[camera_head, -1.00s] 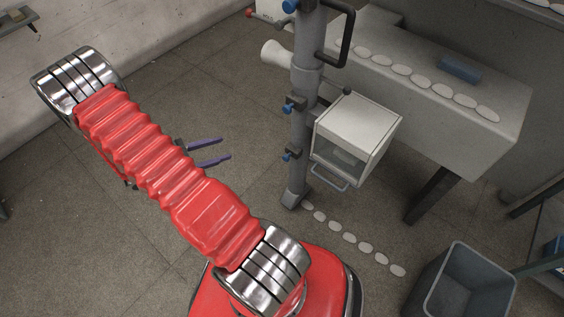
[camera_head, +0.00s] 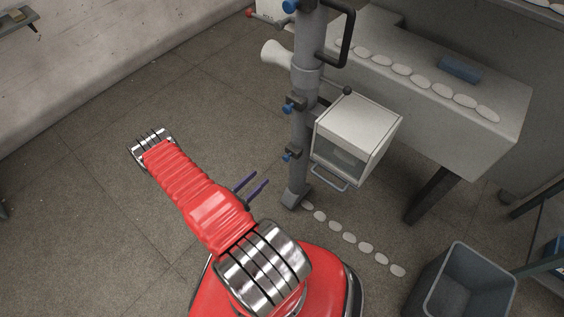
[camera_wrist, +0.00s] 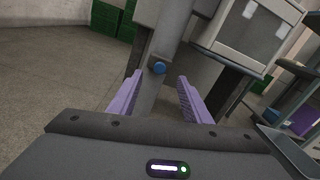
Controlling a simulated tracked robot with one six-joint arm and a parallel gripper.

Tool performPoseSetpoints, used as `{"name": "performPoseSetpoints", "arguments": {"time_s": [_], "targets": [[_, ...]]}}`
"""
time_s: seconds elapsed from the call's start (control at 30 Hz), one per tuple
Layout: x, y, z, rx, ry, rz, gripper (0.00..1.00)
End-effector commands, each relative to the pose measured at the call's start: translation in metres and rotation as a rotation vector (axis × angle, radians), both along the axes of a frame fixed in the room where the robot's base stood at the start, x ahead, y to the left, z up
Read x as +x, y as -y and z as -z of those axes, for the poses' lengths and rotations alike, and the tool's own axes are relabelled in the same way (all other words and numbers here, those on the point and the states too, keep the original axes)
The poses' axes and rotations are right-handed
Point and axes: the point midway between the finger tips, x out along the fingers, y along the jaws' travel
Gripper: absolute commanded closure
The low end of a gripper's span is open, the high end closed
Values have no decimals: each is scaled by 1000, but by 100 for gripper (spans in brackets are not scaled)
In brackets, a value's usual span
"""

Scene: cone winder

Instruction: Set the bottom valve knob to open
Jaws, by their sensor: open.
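The bottom valve knob (camera_head: 287,156) is a small blue knob on a dark block, low on the grey upright post (camera_head: 303,130). In the wrist view the blue knob (camera_wrist: 159,68) shows end-on against the post, ahead of my fingers and roughly between their tips. My gripper (camera_head: 257,182) is open and empty, with two purple fingers, to the left of and below the knob in the head view. In the wrist view my gripper (camera_wrist: 158,78) has its fingers on either side of the knob's line, apart from it. The knob's setting cannot be made out.
Another blue knob (camera_head: 288,108) sits higher on the post. A white box (camera_head: 356,135) with a window and handle is to the post's right. White oval pads (camera_head: 349,238) lie on the floor, and a grey bin (camera_head: 465,285) stands front right. Floor at left is clear.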

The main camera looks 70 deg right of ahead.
Motion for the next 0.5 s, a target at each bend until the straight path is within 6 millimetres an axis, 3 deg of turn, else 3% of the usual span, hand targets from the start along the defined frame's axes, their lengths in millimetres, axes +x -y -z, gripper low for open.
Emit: {"name": "performPoseSetpoints", "arguments": {"time_s": [0.17,0.5], "targets": [[-13,-4,21,14,-36,-30,56],[-14,-4,23,16,-39,-34,56]]}}
